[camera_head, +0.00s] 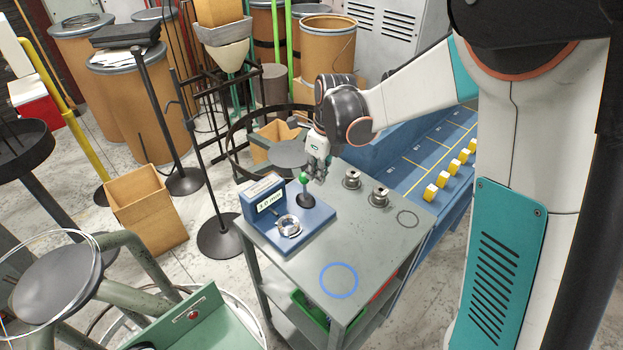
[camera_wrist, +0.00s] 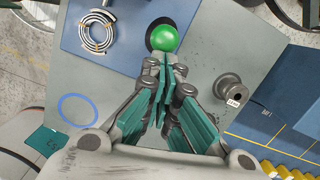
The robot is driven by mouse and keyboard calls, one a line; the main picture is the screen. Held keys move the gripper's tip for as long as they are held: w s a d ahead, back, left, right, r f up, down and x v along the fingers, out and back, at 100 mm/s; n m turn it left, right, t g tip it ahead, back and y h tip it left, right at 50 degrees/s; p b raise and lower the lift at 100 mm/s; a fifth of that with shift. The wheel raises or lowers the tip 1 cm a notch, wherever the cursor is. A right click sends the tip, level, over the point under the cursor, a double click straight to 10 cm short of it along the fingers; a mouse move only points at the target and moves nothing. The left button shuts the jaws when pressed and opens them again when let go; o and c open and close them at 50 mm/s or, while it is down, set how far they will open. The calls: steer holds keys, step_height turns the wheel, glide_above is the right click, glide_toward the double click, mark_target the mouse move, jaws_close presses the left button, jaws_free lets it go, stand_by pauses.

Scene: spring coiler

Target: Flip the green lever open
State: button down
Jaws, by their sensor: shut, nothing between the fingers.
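The green lever shows as a green ball knob (camera_head: 304,177) on a dark upright stem, standing on a blue base (camera_head: 316,215) on the grey table. In the wrist view the green knob (camera_wrist: 164,38) is just beyond my fingertips, at the top middle. My gripper (camera_head: 318,170) is shut and empty, close beside the knob on its right in the head view. In the wrist view its fingertips (camera_wrist: 167,62) point toward the knob; I cannot tell whether they touch it. The lower part of the lever is hidden behind the knob in the wrist view.
A metal coil (camera_head: 288,226) lies on the blue base near a labelled block (camera_head: 262,200). Two metal spools (camera_head: 351,179) stand on the grey table (camera_head: 300,262) to the right. A blue ring mark (camera_head: 339,280) lies on clear tabletop. A blue bench (camera_head: 415,165) stands behind.

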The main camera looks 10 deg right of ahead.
steer(key=shift+w+a+r, duration=0.1)
steer(key=shift+w+a, duration=0.45)
steer(key=shift+w, duration=0.35)
steer(key=shift+w+a+r, duration=0.1)
steer(key=shift+w+a, duration=0.45)
steer(key=shift+w, duration=0.35)
steer(key=shift+p, duration=0.3)
